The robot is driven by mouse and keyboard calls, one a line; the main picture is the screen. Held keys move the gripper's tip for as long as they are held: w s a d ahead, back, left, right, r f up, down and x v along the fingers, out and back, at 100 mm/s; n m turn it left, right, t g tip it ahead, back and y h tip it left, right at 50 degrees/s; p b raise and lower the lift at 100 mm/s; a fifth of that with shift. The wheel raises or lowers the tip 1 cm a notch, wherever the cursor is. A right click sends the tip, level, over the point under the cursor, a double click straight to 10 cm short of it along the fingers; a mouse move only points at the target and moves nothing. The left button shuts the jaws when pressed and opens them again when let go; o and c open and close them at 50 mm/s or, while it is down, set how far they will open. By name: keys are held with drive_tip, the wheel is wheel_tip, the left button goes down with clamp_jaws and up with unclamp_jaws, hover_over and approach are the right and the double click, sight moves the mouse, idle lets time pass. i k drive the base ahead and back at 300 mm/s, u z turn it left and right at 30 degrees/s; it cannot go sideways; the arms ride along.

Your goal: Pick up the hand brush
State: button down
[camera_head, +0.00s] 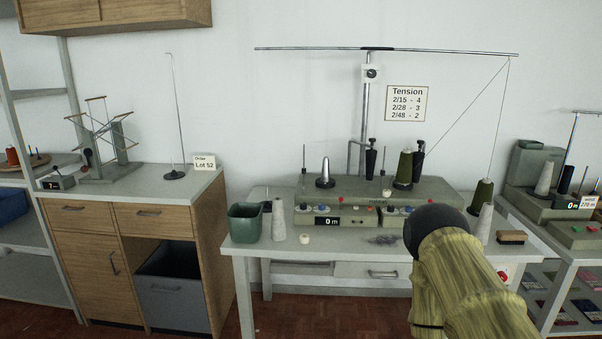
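What looks like the hand brush (511,237), a small block with a tan-brown top and a dark underside, lies on the right end of the white table (340,240). It is just right of a grey cone and looks free of other things. My arm, patterned yellow-green with a dark rounded joint, rises in front of the table to the left of the brush. My gripper's fingers do not show, so its state is hidden.
A grey winding machine (440,187) fills the table's back. Near the brush stand a grey cone (485,223) and a dark green cone (481,194). A green bin (244,223) stands at the table's left end. Another machine (533,165) is on the right bench.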

sight(506, 236)
drive_tip(key=z, duration=1.25)
